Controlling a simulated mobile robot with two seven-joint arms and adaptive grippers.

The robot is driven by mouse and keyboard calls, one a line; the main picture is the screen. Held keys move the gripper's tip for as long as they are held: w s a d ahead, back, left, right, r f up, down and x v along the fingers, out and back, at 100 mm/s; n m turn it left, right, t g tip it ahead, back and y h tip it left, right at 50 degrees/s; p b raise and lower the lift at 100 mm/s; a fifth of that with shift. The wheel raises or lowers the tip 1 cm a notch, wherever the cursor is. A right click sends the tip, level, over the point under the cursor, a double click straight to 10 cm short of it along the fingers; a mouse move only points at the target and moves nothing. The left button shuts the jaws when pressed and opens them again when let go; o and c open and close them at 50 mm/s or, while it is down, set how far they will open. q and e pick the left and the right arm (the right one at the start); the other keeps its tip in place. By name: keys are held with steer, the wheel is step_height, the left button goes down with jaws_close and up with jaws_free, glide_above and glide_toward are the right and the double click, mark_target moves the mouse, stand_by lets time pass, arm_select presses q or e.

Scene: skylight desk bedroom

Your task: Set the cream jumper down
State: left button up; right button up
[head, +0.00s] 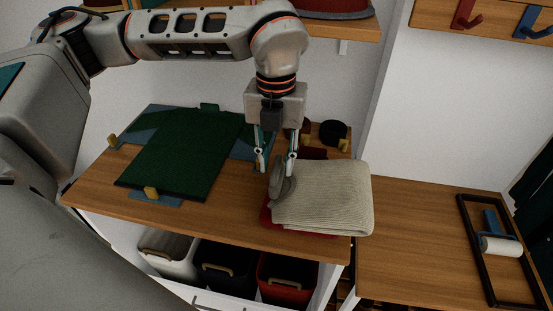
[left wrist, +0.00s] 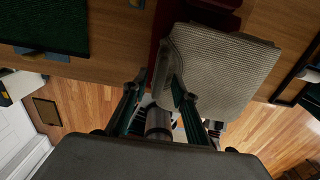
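The cream jumper (head: 325,200) is a folded, ribbed bundle lying on top of a red folded garment (head: 268,220) at the right end of the wooden desk. It fills the upper middle of the left wrist view (left wrist: 222,70). My left gripper (head: 274,163) points down at the jumper's left edge. Its fingers (left wrist: 158,82) stand well apart, with a raised grey fold of the jumper's edge between them. A gap shows by the left finger; contact at the other finger is unclear. My right gripper is not in view.
A dark green folded garment (head: 180,155) lies on a board on the desk's left. Dark round items (head: 333,132) stand behind the jumper. Bins (head: 225,268) sit below the desk. A lower surface to the right holds a black frame (head: 484,262) and a lint roller (head: 499,246).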

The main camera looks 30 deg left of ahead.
arm_select(q)
step_height(320, 180, up, 12)
stand_by(0.6)
stand_by(0.5)
